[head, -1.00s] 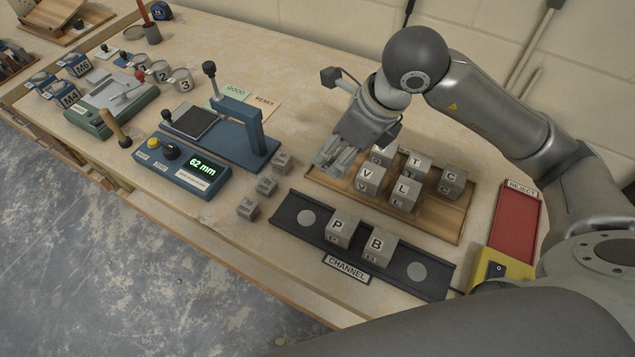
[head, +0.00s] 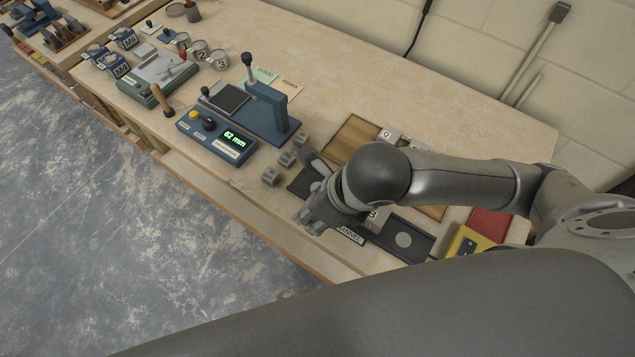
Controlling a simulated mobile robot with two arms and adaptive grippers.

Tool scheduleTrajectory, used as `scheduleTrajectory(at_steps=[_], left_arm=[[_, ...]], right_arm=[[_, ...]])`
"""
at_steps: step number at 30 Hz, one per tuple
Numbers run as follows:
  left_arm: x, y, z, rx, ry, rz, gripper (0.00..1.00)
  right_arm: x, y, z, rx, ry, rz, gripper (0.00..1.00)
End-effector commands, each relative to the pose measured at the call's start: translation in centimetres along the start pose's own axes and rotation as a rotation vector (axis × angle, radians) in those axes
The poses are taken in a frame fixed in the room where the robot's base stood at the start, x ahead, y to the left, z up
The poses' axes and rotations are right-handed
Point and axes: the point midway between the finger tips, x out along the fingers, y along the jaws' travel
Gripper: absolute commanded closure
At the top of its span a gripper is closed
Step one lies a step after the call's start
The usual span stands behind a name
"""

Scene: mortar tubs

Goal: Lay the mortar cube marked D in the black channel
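My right gripper (head: 310,222) is over the left part of the black channel (head: 425,244), near its front edge. The wrist and forearm hide most of the channel's middle. I cannot tell whether its fingers are open or closed, or whether they hold a cube. No mark D can be read on any visible cube. A cube marked B (head: 373,214) shows partly in the channel beside my wrist. The channel's right end, with a grey disc, is bare. My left gripper is not in view.
The wooden tray (head: 350,138) is behind my arm, its left part bare, with a cube (head: 388,133) at its back. Small grey cubes (head: 270,177) stand left of the channel by the blue gauge (head: 228,143). The red reject tray (head: 490,222) is at right.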

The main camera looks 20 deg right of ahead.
Motion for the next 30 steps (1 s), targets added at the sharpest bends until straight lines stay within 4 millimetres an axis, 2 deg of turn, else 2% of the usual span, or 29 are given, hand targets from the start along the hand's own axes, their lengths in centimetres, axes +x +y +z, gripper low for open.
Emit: scheduleTrajectory(at_steps=[1,11,13,19,21,24,30], left_arm=[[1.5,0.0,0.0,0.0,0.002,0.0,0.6],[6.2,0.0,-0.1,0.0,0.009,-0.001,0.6],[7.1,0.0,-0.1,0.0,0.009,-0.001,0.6],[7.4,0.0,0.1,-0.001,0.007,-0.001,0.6],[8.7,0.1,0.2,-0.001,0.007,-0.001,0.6],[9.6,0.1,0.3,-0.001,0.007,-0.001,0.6],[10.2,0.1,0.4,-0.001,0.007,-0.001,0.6]], right_arm=[[0.9,-0.3,0.0,0.001,-0.006,-0.002,0.88],[1.9,-1.6,0.4,-0.003,-0.006,-0.002,0.88],[3.2,-3.4,1.1,0.004,-0.002,-0.007,0.88],[5.7,-7.5,2.9,0.004,0.001,-0.003,0.88],[7.7,-8.3,2.8,0.001,0.001,0.0,0.88],[9.5,-9.5,2.9,0.001,0.0,0.0,0.88],[11.0,-10.6,3.2,-0.003,-0.002,0.0,0.88]])
